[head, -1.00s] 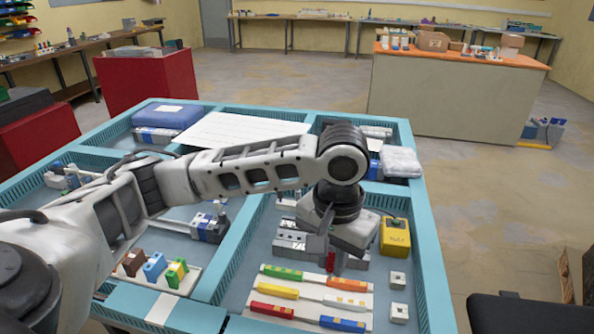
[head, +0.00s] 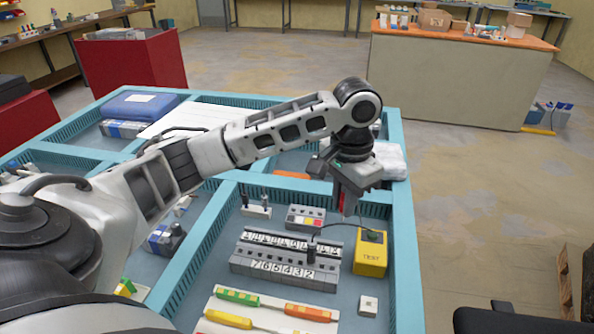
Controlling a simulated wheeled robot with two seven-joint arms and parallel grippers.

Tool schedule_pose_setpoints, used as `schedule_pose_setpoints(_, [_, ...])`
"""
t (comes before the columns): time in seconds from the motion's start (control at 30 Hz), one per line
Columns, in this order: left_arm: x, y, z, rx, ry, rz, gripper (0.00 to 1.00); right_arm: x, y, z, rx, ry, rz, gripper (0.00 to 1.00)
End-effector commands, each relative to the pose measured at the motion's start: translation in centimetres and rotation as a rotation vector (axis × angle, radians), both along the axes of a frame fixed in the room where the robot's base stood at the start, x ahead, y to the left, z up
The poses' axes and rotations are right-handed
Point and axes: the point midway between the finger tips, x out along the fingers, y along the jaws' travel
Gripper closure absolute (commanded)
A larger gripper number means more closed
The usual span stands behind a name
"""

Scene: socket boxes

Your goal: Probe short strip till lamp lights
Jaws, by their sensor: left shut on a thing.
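My left gripper (head: 345,205) is in the air above the tray, behind and to the left of the yellow TEST box (head: 370,258). It is shut on a small red piece (head: 341,203), perhaps a probe; the gripper hides most of it. A black probe (head: 312,251) stands at a grey terminal strip numbered 7 to 2 (head: 285,272), with a thin dark cable towards the TEST box. A similar strip (head: 275,243) lies just behind. The dark greenish top of the TEST box shows no clear glow. My right gripper is out of view.
A small block with coloured tops (head: 305,217) and a white stand with two dark pegs (head: 256,211) lie behind the strips. Coloured fuse-like pieces on a white board (head: 265,312) are in front. A white socket (head: 368,305) sits at right. Blue tray walls (head: 398,200) bound the compartment.

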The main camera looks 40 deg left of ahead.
Motion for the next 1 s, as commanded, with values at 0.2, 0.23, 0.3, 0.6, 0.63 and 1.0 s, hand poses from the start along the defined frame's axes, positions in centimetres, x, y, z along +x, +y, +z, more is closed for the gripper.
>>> schedule_pose_setpoints(0.2, [3.1,8.4,-1.3,-0.003,0.006,-0.267,1.0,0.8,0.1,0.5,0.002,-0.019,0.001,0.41])
schedule_pose_setpoints(0.23, [3.3,9.5,-1.6,-0.002,0.005,-0.301,1.0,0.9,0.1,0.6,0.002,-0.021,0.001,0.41])
schedule_pose_setpoints(0.3, [3.4,11.6,-2.1,-0.002,0.005,-0.372,1.0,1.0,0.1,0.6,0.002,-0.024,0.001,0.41])
schedule_pose_setpoints(0.6, [3.1,15.7,-3.5,-0.001,0.002,-0.524,1.0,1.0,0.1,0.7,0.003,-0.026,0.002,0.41])
schedule_pose_setpoints(0.63, [3.1,15.7,-3.7,-0.001,0.001,-0.526,1.0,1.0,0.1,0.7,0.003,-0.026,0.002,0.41])
schedule_pose_setpoints(1.0, [3.0,15.7,-8.0,0.0,0.002,-0.528,1.0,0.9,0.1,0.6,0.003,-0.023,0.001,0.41])
